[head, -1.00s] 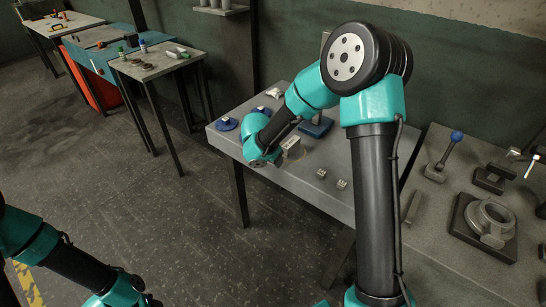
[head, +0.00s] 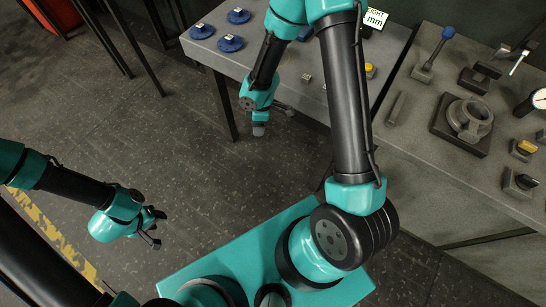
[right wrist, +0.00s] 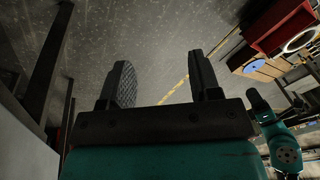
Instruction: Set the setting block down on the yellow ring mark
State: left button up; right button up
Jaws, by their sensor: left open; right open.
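Neither the setting block nor the yellow ring mark can be made out in the head view now. My right arm covers the part of the bench where a pale block stood a second ago. My right gripper (head: 273,118) hangs just off the front edge of the grey bench (head: 225,63), pointing down, open. The right wrist view shows its two fingers (right wrist: 158,85) apart with only floor between them. My left gripper (head: 155,228) is open and empty over the floor at the lower left, far from the bench.
Blue round-based pieces (head: 230,43) stand at the bench's left end. A small metal block (head: 306,77) sits near its front edge. The right bench carries a ring-shaped casting (head: 469,118) and a blue-knobbed lever (head: 447,33). Floor left is clear.

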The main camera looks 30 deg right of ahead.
jog(key=s+f+m+t, duration=0.1)
jog(key=s+f+m, duration=0.3)
jog(key=m, duration=0.3)
jog(key=s+f+m+y, duration=0.1)
jog(key=s+f+m, duration=0.2)
jog(key=s+m, duration=0.4)
jog(key=shift+s+a+f+m+t, duration=0.2)
jog(key=shift+s+f+m+t, duration=0.05)
jog(key=shift+f+m+t, duration=0.15)
